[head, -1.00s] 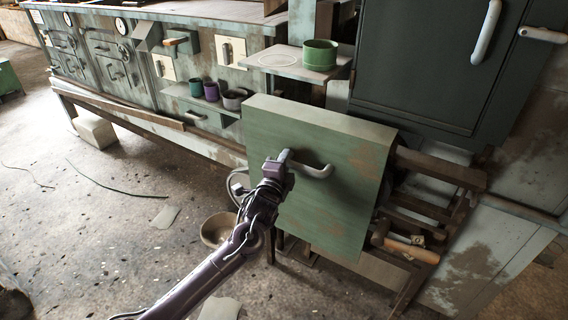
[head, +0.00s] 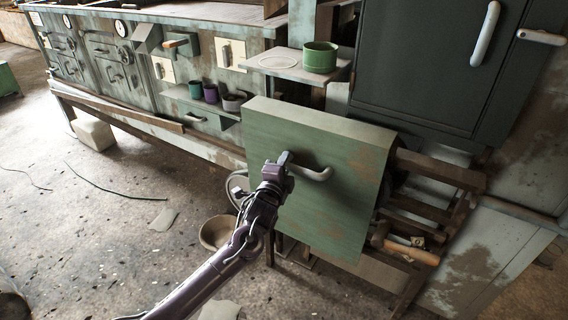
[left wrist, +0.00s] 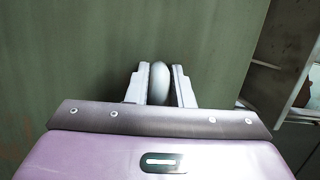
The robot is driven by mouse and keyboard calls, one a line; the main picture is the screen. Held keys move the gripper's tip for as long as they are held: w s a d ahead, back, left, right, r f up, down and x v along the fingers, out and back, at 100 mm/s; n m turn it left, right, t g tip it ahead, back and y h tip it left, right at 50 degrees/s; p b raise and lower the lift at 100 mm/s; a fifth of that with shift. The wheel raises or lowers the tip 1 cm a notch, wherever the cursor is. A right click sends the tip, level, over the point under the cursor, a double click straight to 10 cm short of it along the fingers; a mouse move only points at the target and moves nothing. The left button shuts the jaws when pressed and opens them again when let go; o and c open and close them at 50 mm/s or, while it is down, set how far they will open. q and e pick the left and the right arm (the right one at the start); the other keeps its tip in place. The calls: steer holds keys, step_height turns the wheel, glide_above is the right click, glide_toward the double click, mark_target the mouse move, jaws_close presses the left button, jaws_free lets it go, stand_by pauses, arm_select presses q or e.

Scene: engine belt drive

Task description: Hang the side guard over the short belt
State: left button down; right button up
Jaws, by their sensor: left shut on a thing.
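The side guard (head: 318,200) is a green panel with worn brown patches, a pale top flange and a pale handle. It stands upright at the front of the wooden frame in the head view, its top bent back over what lies behind. My left gripper (head: 284,160) is shut on the left end of the guard's handle (head: 318,174). In the left wrist view the handle (left wrist: 158,84) sits between the two fingers (left wrist: 159,88), with the green panel (left wrist: 205,40) close behind. The short belt cannot be made out; the guard hides what is behind it. My right gripper is not in view.
A wooden frame (head: 440,168) with a hammer-like tool (head: 410,250) is right of the guard. A shelf (head: 285,68) with a green pot (head: 320,57) is above it. A bowl (head: 215,232) lies on the floor. The floor at left is mostly clear.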

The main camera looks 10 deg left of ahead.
arm_select(q)
steer(key=shift+s+a+f+b, duration=0.1)
steer(key=shift+f+b, duration=0.1)
steer(key=shift+b, duration=0.1)
steer(key=shift+f, duration=0.15)
